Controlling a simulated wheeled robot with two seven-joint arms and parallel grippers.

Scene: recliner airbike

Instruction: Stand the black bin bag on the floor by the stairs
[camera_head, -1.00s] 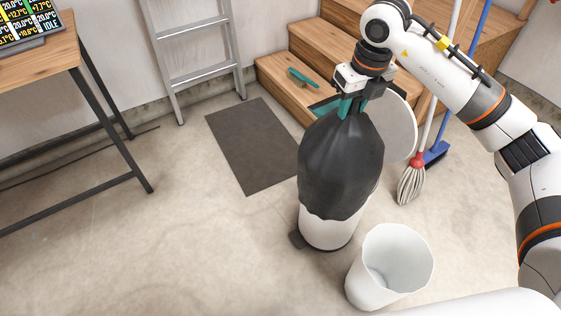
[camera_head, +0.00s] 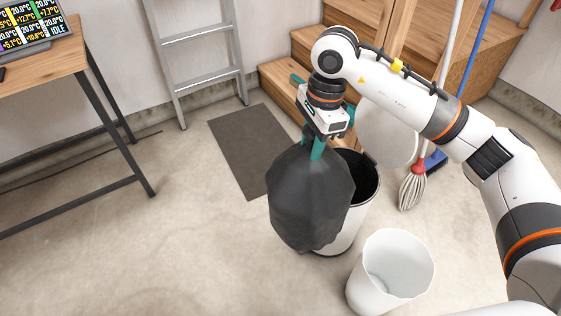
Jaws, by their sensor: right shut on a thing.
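The black bin bag (camera_head: 308,201) hangs from my right gripper (camera_head: 317,147), which is shut on its gathered top with teal ties. The bag is left of and partly in front of the white pedal bin (camera_head: 347,222), whose lid (camera_head: 388,133) is open. Whether the bag's base touches the floor is hard to tell, but it appears to hang clear. The wooden stairs (camera_head: 283,77) are at the back, behind my right arm. My left gripper does not show.
A dark mat (camera_head: 250,145) lies on the floor left of the bag. A white open bucket (camera_head: 395,275) stands in front right. A ladder (camera_head: 203,70) leans at the back. A mop (camera_head: 412,187) and blue broom are at right.

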